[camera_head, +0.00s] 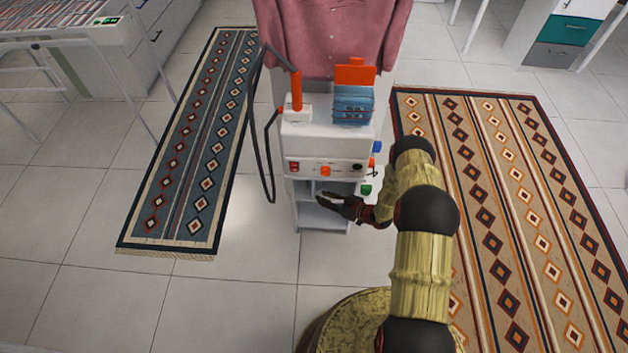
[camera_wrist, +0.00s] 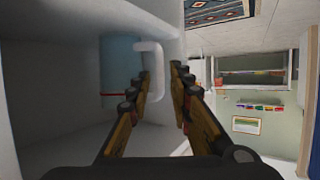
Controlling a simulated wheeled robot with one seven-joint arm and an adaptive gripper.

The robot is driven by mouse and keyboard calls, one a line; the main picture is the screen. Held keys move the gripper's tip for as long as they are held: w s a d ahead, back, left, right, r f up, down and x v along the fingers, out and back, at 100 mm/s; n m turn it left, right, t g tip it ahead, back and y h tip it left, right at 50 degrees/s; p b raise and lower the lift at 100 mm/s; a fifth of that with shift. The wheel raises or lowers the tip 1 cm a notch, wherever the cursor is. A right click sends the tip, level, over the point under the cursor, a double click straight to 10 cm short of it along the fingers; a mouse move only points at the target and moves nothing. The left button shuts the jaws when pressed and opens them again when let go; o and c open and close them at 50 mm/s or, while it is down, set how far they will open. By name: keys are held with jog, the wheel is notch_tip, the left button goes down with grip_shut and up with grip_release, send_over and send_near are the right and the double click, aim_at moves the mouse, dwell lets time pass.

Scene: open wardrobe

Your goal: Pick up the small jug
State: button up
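The small jug (camera_wrist: 118,65) shows in the wrist view as a pale blue, see-through body with a red line low on it and a white handle (camera_wrist: 155,50) on its right side. It stands inside a white compartment. My gripper (camera_wrist: 163,75) is open, its two fingers pointing toward the jug. The upright part of the handle shows in the gap between the fingertips; I cannot tell whether either finger touches it. In the head view my gripper (camera_head: 338,203) is at the low opening of the white unit (camera_head: 325,140); the jug cannot be made out there.
The compartment's white walls (camera_wrist: 45,80) are close on the left. On top of the unit are an orange-and-white item (camera_head: 296,100) and a blue box (camera_head: 353,103). A black hose (camera_head: 268,165) hangs at its left. Patterned rugs (camera_head: 195,150) lie on both sides.

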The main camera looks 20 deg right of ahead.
aim_at(313, 192)
jog(key=b+x, duration=0.1)
jog(key=x, duration=0.2)
jog(key=b+x, duration=0.2)
jog(key=x, duration=0.1)
jog(key=shift+w+a+r, duration=0.1)
jog(key=shift+w+a, duration=0.1)
jog(key=shift+w, duration=0.1)
jog(key=shift+r, duration=0.1)
jog(key=shift+c, duration=0.8)
jog(key=c, duration=0.4)
